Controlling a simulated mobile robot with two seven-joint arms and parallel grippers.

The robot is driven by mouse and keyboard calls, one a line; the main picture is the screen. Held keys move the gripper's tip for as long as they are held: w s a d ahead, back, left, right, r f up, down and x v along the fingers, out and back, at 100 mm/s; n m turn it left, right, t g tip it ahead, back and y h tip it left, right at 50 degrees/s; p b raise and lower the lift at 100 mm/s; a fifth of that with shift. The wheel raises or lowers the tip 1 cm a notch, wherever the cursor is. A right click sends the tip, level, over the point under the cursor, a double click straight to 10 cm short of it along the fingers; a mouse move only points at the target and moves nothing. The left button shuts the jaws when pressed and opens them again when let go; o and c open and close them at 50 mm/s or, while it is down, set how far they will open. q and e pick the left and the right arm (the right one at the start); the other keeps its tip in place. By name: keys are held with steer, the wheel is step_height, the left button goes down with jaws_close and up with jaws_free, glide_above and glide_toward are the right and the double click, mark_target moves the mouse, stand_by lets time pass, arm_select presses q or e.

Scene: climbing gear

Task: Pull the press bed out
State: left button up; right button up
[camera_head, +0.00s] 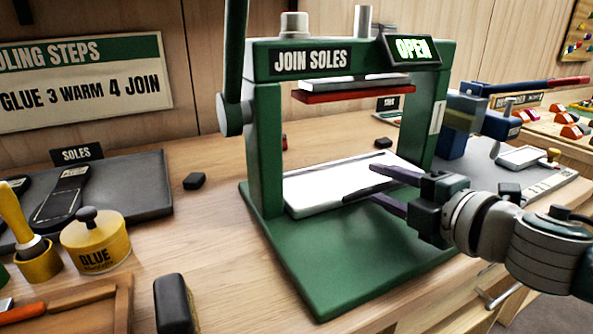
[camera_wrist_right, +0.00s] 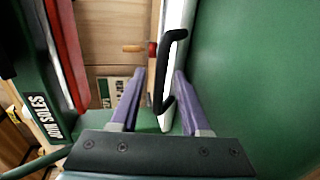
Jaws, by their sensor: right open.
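The green press (camera_head: 265,150), labelled "JOIN SOLES" with a lit "OPEN" sign, stands on the bench. Its white press bed (camera_head: 325,182) lies low between the posts, under the raised red-edged upper plate (camera_head: 345,93). My right gripper (camera_head: 374,183) is open at the bed's right front edge. In the right wrist view the bed (camera_wrist_right: 174,42) appears edge-on, with its black handle (camera_wrist_right: 167,75) lying between the two purple fingers (camera_wrist_right: 159,85). I cannot tell whether either finger touches the handle. My left gripper is not in view.
The green lever (camera_head: 235,50) stands up at the press's left. A yellow glue pot (camera_head: 96,243), a soles mat (camera_head: 145,190) and a dark block (camera_head: 173,305) are left of the press. The green base (camera_head: 340,275) in front of the bed is clear.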

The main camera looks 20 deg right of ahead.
jaws_close()
stand_by(1.4)
